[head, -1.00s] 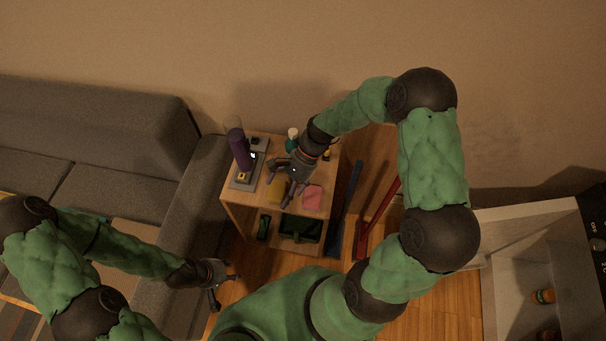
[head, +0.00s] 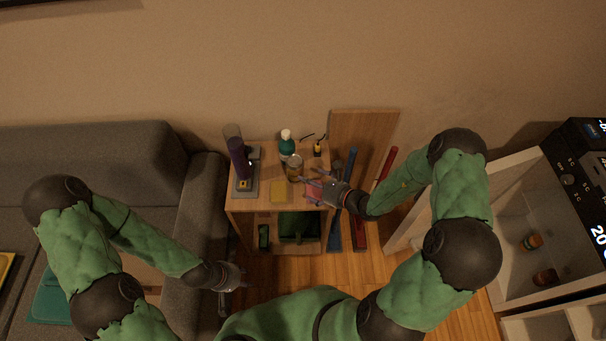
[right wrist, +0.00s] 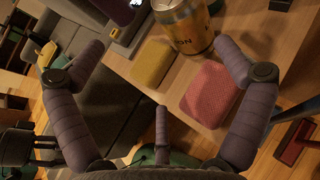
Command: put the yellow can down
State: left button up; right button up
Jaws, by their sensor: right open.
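The yellow can (head: 294,168) stands upright on top of the small wooden table (head: 262,204), behind the sponges. In the right wrist view the gold-yellow can (right wrist: 184,26) is at the top, cut off by the frame edge. My right gripper (head: 308,184) is at the table's right side, in front of the can; in its own wrist view the gripper (right wrist: 160,58) has its fingers spread and empty, apart from the can. My left gripper (head: 233,292) hangs low in front of the sofa arm, fingers apart, holding nothing visible.
A yellow sponge (head: 279,191) and a pink sponge (right wrist: 211,92) lie near the table's front. A purple bottle-like object (head: 239,158) stands at the left, a green white-capped bottle (head: 287,144) at the back. A green bin (head: 298,227) sits on the lower shelf.

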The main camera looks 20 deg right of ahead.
aim_at(298, 174)
jog(key=shift+s+d+f+m+h, duration=0.2)
jog(key=shift+d+f+m+h, duration=0.2)
jog(key=shift+d, duration=0.15)
jog(key=shift+w+d+f+t, duration=0.1)
jog(key=shift+t, duration=0.2)
jog(key=b+x, duration=0.2)
jog(key=x, duration=0.3)
jog(key=shift+w+f, duration=0.15)
jog(key=b+x, duration=0.2)
jog(key=x, duration=0.3)
jog(key=shift+w+d, duration=0.15)
jog(key=c, duration=1.5)
